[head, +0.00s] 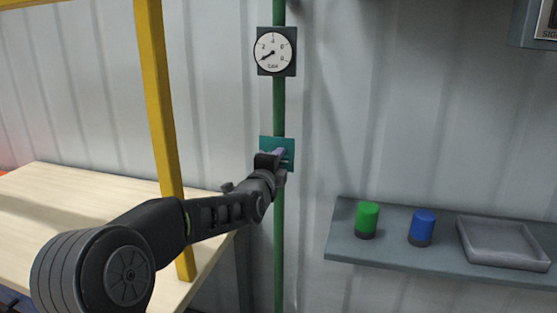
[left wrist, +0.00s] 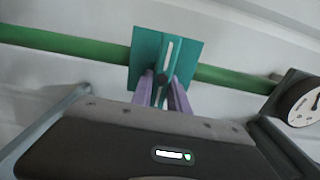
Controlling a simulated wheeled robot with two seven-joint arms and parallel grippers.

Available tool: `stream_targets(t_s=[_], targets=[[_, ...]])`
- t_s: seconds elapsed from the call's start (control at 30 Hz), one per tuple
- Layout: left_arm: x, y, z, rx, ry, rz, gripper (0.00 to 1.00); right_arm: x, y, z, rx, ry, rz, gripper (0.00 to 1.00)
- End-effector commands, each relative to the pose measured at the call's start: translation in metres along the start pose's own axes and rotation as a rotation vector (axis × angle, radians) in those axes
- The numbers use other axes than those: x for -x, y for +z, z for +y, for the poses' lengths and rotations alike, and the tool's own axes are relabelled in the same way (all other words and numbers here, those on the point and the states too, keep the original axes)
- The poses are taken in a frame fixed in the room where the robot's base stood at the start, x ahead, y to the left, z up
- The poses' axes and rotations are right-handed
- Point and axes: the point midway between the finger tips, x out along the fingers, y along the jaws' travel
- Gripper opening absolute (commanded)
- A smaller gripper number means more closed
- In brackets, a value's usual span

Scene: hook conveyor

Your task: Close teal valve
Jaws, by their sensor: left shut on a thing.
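The teal valve (head: 290,144) sits on a vertical green pipe (head: 279,225), below a round gauge (head: 273,52). In the left wrist view the teal valve plate (left wrist: 146,50) shows a raised teal part with a white mark and a dark round pivot. My left gripper (head: 279,155) is at the valve and hides much of it in the head view. In the left wrist view, the purple fingers of my left gripper (left wrist: 164,92) are shut on the valve's teal handle, across the line of the pipe. My right gripper is not in view.
A grey shelf (head: 390,256) at right carries a green cylinder (head: 367,219), a blue cylinder (head: 422,227) and a grey tray (head: 503,263). A yellow post (head: 161,110) and a light wooden table (head: 60,210) stand at left. The gauge needle points to the lower left.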

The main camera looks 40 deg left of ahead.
Motion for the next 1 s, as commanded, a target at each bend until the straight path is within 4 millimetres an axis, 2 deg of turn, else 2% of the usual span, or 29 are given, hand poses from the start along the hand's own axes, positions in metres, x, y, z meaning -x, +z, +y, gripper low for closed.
stream_targets(t_s=[0.1,0.13,0.4,0.77,1.0], targets=[[0.000,-0.001,0.001,-0.004,0.002,0.002,0.00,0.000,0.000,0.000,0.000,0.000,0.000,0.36],[0.000,-0.001,0.001,-0.004,0.003,0.002,0.21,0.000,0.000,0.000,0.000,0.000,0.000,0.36],[0.000,0.000,0.001,-0.001,0.001,0.001,0.42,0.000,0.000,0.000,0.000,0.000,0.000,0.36],[0.006,0.000,0.000,0.001,-0.001,0.000,0.42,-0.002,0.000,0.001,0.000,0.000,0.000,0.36],[0.040,0.000,0.001,0.002,-0.001,0.000,0.42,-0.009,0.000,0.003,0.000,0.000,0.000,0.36]])
